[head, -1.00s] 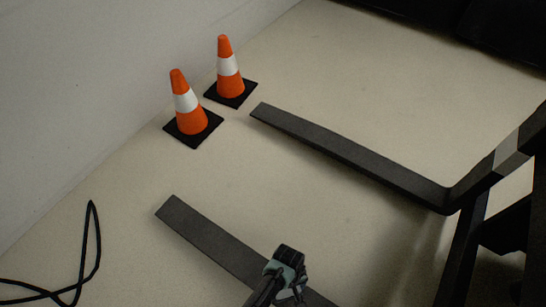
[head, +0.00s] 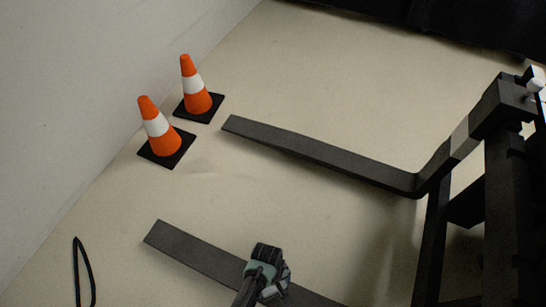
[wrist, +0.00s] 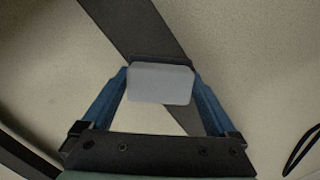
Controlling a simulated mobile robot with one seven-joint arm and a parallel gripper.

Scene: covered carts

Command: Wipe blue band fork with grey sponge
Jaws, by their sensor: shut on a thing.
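My gripper (head: 268,270) is over the near fork (head: 195,246), a long flat black bar at the bottom of the head view. In the wrist view my gripper (wrist: 160,80) has its two blue fingers on either side of a light grey sponge (wrist: 160,88) and is shut on it. The near fork (wrist: 130,25) passes behind the sponge there; I cannot tell whether they touch. The far fork (head: 310,150) lies apart and has a grey band (head: 460,137) on its upright end. No blue band shows on either fork; the near fork's heel is out of view.
Two orange and white cones (head: 160,132) (head: 195,90) stand on black bases beyond the fork tips, near the pale wall (head: 80,70). A black cable (head: 76,270) lies at lower left. The dark fork carriage (head: 505,190) stands at right. Bare floor lies between the forks.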

